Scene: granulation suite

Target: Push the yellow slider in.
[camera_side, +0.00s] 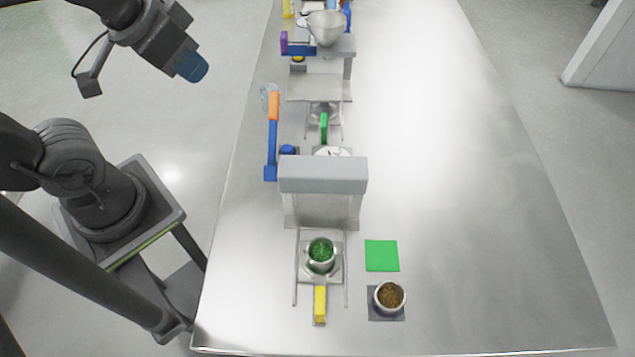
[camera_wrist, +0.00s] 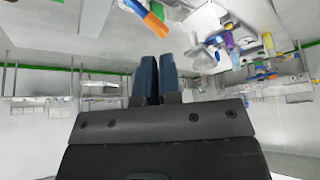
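The yellow slider (camera_side: 320,304) is a small upright-looking handle at the near end of a metal tray (camera_side: 334,272) between two rails. The tray sticks out in front of a grey press-like housing (camera_side: 323,175). A metal cup of green granules (camera_side: 320,255) stands on the tray, between the slider and the housing. My gripper (camera_side: 192,66) is high at the upper left, off the table's left side and far from the slider. Its blue fingers (camera_wrist: 158,78) lie close together in the wrist view and look shut, with nothing between them.
A cup of brown granules (camera_side: 390,296) stands on a dark square right of the tray. A green square (camera_side: 382,255) lies behind it. A blue lever with an orange end (camera_side: 272,135) stands left of the housing. More equipment lines the table's far left; its right side is clear.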

